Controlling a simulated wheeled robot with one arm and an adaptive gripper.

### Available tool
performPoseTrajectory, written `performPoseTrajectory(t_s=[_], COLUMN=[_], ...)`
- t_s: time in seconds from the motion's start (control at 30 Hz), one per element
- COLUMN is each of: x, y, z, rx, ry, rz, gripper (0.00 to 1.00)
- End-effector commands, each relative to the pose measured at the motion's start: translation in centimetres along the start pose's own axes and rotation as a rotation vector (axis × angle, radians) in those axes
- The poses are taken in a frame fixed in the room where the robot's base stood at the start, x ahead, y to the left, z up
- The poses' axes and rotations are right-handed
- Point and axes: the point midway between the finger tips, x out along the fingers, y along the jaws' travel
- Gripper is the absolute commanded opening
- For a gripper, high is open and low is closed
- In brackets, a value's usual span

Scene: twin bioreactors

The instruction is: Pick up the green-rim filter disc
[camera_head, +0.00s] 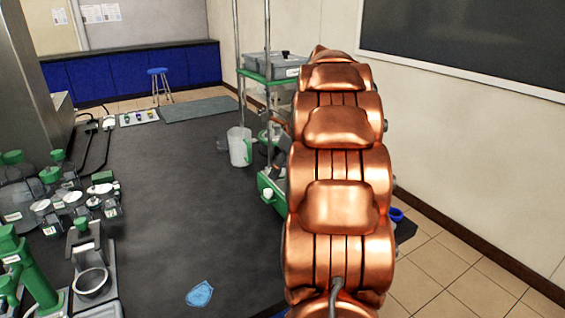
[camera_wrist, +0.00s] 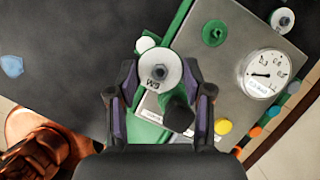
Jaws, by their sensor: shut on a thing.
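My gripper (camera_wrist: 160,78) shows in the wrist view with its two dark fingers shut on the sides of a pale round disc (camera_wrist: 159,62). The disc has a grey hub and dark lettering; I cannot make out a green rim on it. It is over the green edge of a grey-topped unit, and I cannot tell whether it touches it. A round green piece (camera_wrist: 214,33) with a small hub sits on the grey top, up and to the right of my gripper. In the head view my copper arm hides the gripper and disc.
A gauge (camera_wrist: 264,73) and several coloured knobs (camera_wrist: 223,127) line the unit's right part. A dark cylinder (camera_wrist: 178,113) is just below the disc. In the head view, a white jug (camera_head: 239,147) stands left of my arm, and jars (camera_head: 45,210) crowd the left.

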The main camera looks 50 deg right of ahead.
Motion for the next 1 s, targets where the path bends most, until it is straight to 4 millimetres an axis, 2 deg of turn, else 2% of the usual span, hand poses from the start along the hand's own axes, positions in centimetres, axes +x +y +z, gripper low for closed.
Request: performPoseTrajectory(t_s=[0.2, 0.5, 1.0], x=[-0.9, -1.8, -3.0], y=[3.1, 6.0, 6.8], z=[-1.2, -2.5, -2.5], rx=[-0.001, 0.0, -0.001], ry=[0.0, -0.001, 0.0], rz=[-0.003, -0.001, -0.001], gripper=[0.31, 0.31, 0.31])
